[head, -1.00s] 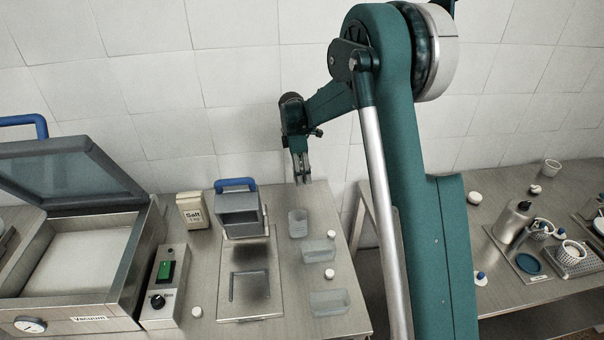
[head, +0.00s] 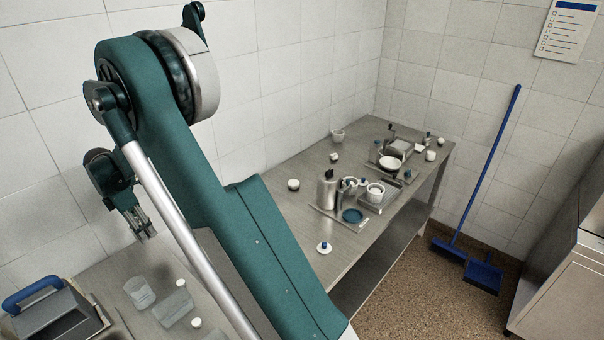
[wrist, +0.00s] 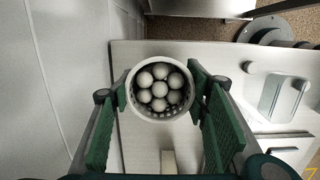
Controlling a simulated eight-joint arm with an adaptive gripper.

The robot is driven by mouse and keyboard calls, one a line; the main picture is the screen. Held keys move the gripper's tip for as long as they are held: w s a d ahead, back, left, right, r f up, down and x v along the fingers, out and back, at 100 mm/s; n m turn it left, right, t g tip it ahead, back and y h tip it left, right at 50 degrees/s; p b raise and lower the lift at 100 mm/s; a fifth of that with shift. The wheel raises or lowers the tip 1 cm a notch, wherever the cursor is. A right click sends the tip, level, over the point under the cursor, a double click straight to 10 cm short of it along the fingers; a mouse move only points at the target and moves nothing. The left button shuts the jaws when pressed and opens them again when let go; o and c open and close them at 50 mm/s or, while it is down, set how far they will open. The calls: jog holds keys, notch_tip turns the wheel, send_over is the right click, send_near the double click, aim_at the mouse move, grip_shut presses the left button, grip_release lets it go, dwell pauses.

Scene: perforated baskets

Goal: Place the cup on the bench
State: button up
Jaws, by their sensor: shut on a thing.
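In the wrist view a round pale cup (wrist: 160,117) with a perforated inner wall sits between my two green fingers, its open top facing the camera. It holds several whitish balls (wrist: 160,89). My gripper (head: 146,236) is shut on the cup's sides. In the head view my gripper points down above the near bench (head: 112,264), at the left; the cup cannot be made out there. A second bench (head: 305,165) stands to the right along the wall.
Clear tubs (head: 139,292) and white knobs stand on the near bench beside a steel box with a blue handle (head: 32,292). A blue broom leans at right.

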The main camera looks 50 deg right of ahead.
jog(key=s+d, duration=0.4)
jog(key=d, duration=1.2)
jog(key=b, duration=0.3)
send_over(329, 228)
jog(key=shift+a+f, duration=0.3)
jog(key=shift+f, duration=0.55)
jog(key=shift+f+b, duration=0.35)
jog(key=shift+f, duration=2.75)
jog(key=shift+f, duration=1.9)
